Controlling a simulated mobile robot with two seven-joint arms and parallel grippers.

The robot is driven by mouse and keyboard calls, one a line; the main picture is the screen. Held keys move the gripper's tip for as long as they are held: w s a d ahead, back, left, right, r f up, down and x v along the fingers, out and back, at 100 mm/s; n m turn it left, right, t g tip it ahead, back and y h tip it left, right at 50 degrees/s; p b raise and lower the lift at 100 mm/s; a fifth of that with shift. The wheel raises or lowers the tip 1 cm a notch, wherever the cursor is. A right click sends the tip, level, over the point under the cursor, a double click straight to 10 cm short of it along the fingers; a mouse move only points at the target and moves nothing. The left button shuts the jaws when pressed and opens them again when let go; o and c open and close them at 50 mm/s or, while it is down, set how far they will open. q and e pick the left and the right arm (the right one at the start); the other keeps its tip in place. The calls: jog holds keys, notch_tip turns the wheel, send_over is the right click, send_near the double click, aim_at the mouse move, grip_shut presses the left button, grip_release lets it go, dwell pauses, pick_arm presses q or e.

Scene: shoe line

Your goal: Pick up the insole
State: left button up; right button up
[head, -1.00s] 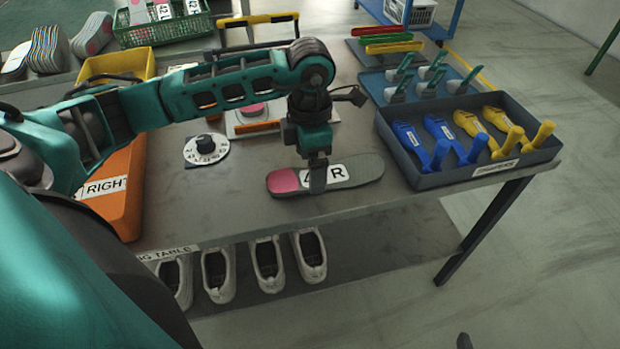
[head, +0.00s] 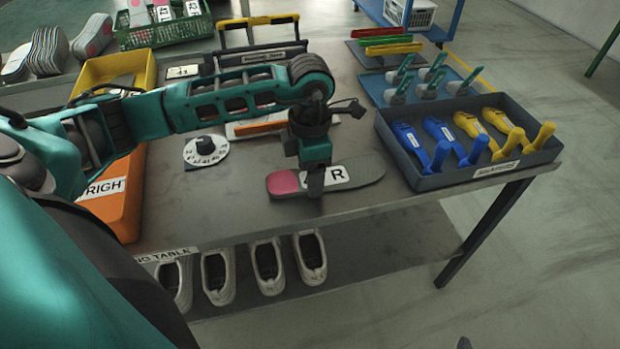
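The insole (head: 362,172) lies flat near the front edge of the table in the head view. It is grey with a pink heel pad at its left end and a white label reading "R". My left gripper (head: 315,188) points down over the insole's middle, and its fingers hide part of the label. The fingers are seen edge-on, so I cannot tell whether they are open or shut on the insole. My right gripper is not in view.
A grey tray (head: 432,182) with blue and yellow shoe trees stands at right. A round dial (head: 205,150) and an orange bin (head: 122,205) are at left. Several white shoes (head: 268,268) sit on the shelf below. Bare tabletop (head: 215,215) lies left of the insole.

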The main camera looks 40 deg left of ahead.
pick_arm(q)
notch_tip(320, 180, up, 20)
jog(key=p, duration=0.3)
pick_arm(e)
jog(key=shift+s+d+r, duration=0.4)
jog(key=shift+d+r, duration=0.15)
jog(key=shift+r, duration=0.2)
